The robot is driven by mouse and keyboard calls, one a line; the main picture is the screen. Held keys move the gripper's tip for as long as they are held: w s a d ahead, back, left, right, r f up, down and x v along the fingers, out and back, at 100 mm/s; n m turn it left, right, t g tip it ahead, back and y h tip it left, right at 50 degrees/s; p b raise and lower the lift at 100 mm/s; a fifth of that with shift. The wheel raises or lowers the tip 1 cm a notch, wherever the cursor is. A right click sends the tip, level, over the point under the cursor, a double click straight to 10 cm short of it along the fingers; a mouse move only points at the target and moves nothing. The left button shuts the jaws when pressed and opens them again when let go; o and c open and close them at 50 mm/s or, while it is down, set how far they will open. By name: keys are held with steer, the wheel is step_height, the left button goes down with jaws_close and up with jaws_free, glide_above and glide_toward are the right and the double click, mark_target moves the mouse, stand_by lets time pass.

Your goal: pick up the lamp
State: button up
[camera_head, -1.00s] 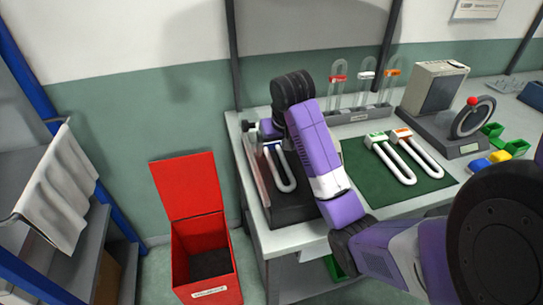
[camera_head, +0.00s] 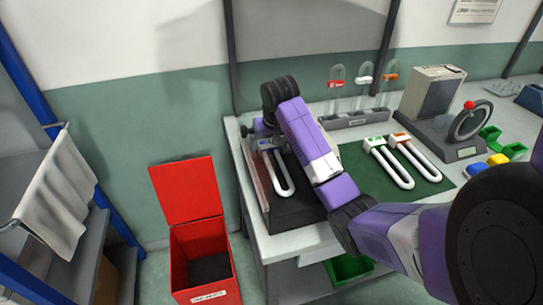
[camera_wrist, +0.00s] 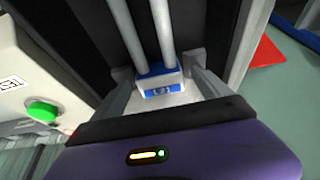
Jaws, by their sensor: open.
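A white U-shaped lamp (camera_head: 284,182) with a blue-marked cap lies in a dark open tray (camera_head: 300,208) at the bench's left end. In the wrist view its blue-and-white cap (camera_wrist: 161,84) sits between my two grey fingers, and its two white tubes run away from me. My gripper (camera_wrist: 160,70) is open, with one finger on each side of the cap; whether they touch it I cannot tell. In the head view my wrist hides most of the gripper. Two more U-shaped lamps, green-capped (camera_head: 392,168) and orange-capped (camera_head: 418,160), lie on the green mat (camera_head: 358,162).
A rack (camera_head: 356,118) with several glass tubes stands behind the mat. A grey device with a wheel (camera_head: 470,122) is at the right. A green button (camera_wrist: 42,110) on a pale box is close by in the wrist view. A red open bin (camera_head: 205,265) stands left of the bench.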

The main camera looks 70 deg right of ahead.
steer(key=shift+c, duration=0.2)
steer(key=c, duration=1.6)
steer(key=shift+r, duration=0.15)
step_height(320, 180, up, 8)
steer(key=shift+r, duration=0.15)
step_height(320, 180, up, 12)
steer(key=p, duration=0.9)
steer(key=shift+f+p, duration=0.2)
steer(key=shift+p, duration=0.1)
